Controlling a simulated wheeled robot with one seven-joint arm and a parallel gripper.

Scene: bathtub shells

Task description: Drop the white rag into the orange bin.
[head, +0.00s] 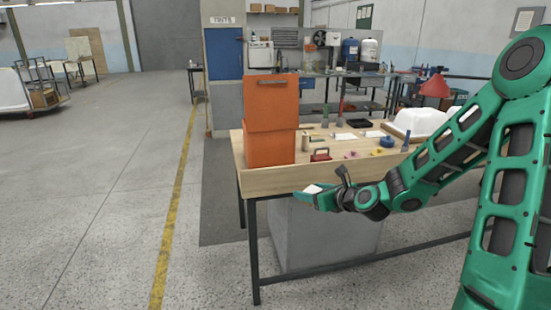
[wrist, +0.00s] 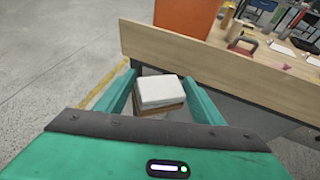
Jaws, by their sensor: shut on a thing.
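My gripper (head: 314,197) is in front of the workbench's front edge, to the right of and below the orange bin. In the wrist view my gripper (wrist: 160,82) is shut on the white rag (wrist: 158,91), a folded square block with a brown lower layer. Only a small white patch of the rag (head: 313,189) shows in the head view. The orange bin (head: 270,150) stands at the left end of the bench, with a dark handle on its upper part. Its lower part (wrist: 187,18) shows at the top of the wrist view. Its inside is hidden.
A grey cabinet (head: 320,235) is under the bench. The floor left of the bench is open, with a yellow line (head: 176,200).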

